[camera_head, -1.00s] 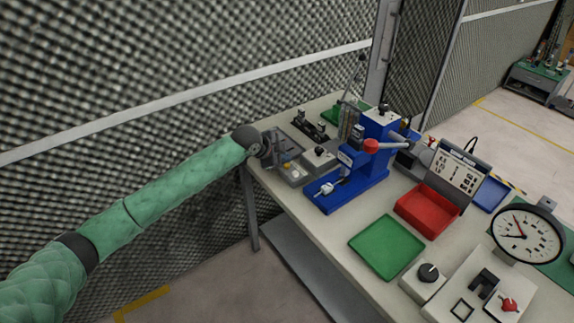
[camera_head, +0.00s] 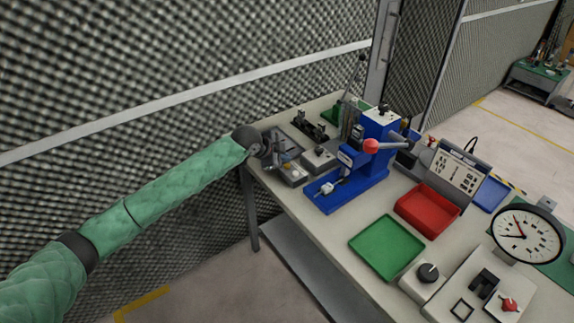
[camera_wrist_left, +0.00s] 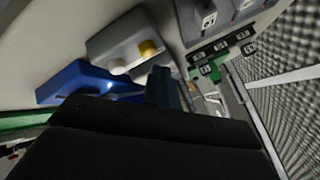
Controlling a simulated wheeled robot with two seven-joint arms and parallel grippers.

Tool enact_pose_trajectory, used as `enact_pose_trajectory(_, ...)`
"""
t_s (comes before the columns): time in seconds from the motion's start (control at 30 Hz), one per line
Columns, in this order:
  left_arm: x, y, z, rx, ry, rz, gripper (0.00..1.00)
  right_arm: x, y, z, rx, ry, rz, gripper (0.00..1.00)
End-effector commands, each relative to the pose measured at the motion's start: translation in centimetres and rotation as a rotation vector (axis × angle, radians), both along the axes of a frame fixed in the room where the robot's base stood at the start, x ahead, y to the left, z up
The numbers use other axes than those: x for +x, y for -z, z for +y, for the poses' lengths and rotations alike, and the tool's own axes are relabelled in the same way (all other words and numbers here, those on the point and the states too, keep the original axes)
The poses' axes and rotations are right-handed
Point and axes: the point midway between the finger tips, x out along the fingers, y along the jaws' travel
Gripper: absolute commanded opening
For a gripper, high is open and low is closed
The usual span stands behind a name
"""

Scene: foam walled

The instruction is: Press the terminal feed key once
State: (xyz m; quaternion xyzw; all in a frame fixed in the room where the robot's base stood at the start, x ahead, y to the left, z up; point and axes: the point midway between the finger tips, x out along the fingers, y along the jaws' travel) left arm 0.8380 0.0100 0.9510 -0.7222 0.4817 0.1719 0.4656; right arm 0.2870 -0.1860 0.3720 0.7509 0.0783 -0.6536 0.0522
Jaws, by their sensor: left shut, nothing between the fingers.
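My left arm reaches in from the left in the head view, with its gripper (camera_head: 278,160) at the far left end of the bench. The gripper is shut and empty. It is beside a small grey box (camera_head: 293,175). In the left wrist view the shut fingers (camera_wrist_left: 164,84) are close to a grey box (camera_wrist_left: 110,42) with a yellow button (camera_wrist_left: 148,48) and a pale button (camera_wrist_left: 118,66). I cannot tell whether the fingers touch anything. I cannot tell which button is the feed key; no label reads clearly. My right gripper is out of view.
Green (camera_head: 387,247) and red trays (camera_head: 427,212) and a dial gauge (camera_head: 527,236) are farther right. A mesh wall (camera_head: 170,60) runs behind.

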Motion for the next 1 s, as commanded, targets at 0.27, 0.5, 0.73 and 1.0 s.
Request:
enact_pose_trajectory(0.27, 0.00, 0.06, 0.00, 0.000, 0.000, 0.000, 0.00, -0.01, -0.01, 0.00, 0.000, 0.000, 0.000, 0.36)
enact_pose_trajectory(0.5, -0.01, 0.66, 0.00, 0.000, 0.000, 0.000, 0.00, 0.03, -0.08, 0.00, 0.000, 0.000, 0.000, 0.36)
enact_pose_trajectory(0.73, -0.01, 0.79, 0.00, 0.000, 0.000, 0.000, 0.00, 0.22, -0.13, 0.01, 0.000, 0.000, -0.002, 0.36)
enact_pose_trajectory(1.0, -0.03, 0.87, -0.01, 0.000, 0.000, 0.000, 0.00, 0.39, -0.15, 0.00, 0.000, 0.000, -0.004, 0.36)
